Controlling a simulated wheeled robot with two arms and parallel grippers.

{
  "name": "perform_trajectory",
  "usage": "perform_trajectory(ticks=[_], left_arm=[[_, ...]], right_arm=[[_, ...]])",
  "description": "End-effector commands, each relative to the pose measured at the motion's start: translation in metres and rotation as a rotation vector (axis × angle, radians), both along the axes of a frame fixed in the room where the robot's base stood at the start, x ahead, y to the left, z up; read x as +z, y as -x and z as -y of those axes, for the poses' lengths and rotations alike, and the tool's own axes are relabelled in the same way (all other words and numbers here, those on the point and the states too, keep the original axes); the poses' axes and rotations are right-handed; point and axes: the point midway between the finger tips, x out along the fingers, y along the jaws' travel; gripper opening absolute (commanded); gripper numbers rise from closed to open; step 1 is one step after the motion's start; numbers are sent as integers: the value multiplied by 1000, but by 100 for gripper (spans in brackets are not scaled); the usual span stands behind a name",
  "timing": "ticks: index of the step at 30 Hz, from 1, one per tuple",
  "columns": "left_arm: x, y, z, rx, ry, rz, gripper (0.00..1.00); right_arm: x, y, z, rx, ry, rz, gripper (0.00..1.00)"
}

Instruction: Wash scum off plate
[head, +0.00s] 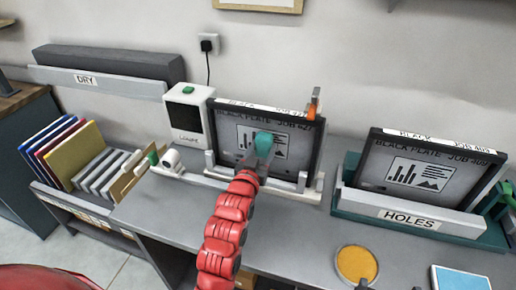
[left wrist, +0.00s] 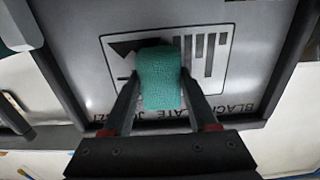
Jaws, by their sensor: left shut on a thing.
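A framed black plate (head: 301,152), marked "BLACK PLATE JOB" with a bar chart and a mountain picture, stands tilted back in a pale stand (head: 311,194) on the bench. My left gripper (head: 262,150) is in front of its middle, shut on a teal sponge (head: 265,139). In the left wrist view the sponge (left wrist: 159,82) sits between the two fingers, over the printed picture on the plate (left wrist: 82,62). It covers part of the picture; I cannot tell whether it touches the face. Scum is not clearly distinguishable from the grey surface. My right gripper is not in view.
A second black plate (head: 376,160) stands in a teal holder labelled "HOLES" (head: 452,226) at right. A white box (head: 186,121) stands left of the first plate. A yellow round dish (head: 357,264) and blue pad (head: 459,278) lie in front. Left are colored panels (head: 77,155) in a rack.

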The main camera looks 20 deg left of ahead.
Motion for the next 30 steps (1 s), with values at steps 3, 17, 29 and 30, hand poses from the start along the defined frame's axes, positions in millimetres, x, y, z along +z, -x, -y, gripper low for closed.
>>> perform_trajectory(ticks=[3, 17, 29, 30], left_arm=[[0, 0, 12, -4, 2, 0, 14], [0, 0, 40, -5, 1, 0, 14], [-2, 1, 58, -1, 0, 0, 14], [-2, 0, 58, -1, 0, 0, 14]], right_arm=[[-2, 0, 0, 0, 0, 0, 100], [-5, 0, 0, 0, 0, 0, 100], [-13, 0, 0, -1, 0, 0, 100], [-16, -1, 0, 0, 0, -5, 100]])
